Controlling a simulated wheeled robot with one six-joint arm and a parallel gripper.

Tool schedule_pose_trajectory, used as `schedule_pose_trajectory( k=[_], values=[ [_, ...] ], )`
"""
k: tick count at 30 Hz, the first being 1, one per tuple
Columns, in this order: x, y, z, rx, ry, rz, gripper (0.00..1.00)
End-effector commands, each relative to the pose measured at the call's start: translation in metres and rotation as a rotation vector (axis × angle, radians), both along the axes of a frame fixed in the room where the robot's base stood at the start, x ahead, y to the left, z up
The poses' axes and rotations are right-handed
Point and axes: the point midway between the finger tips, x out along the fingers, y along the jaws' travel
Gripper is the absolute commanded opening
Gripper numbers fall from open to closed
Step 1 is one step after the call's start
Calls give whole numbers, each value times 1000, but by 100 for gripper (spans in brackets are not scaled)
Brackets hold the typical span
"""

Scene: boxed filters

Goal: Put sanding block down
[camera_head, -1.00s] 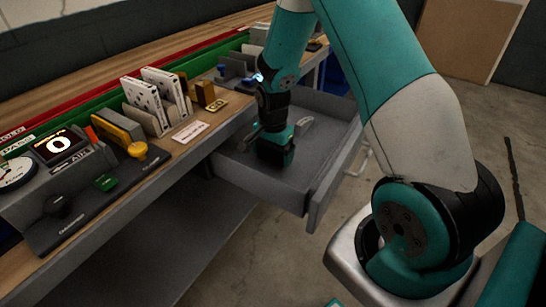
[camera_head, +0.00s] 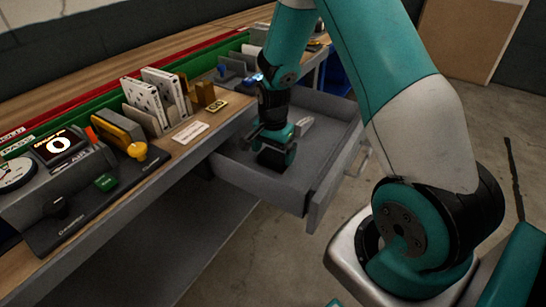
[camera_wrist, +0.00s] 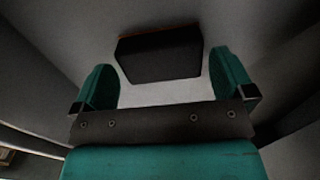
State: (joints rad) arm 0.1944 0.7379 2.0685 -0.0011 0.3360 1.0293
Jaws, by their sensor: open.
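The sanding block (camera_wrist: 160,58), dark with a thin orange-brown edge, lies on the grey floor of the open drawer (camera_head: 318,190). In the wrist view it sits between and slightly beyond the teal fingertips, with a visible gap on each side. My gripper (camera_head: 273,156) is open and reaches down into the drawer from above; it also shows in the wrist view (camera_wrist: 163,72). In the head view my gripper largely hides the block.
The workbench to the left holds white filter boxes (camera_head: 160,90), a yellow-and-black device (camera_head: 120,128) and a panel with a round display (camera_head: 60,145). The drawer's front and right floor is clear.

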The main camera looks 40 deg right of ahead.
Motion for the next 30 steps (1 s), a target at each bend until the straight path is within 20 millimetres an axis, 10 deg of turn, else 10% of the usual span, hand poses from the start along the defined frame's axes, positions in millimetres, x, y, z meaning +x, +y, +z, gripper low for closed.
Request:
schedule_pose_trajectory(
  k=[17,23,30],
  values=[
    [-1,8,101,8,-10,43,100],
    [-40,94,163,98,-90,547,100],
    [-156,195,227,214,-245,1401,100]
  ],
)
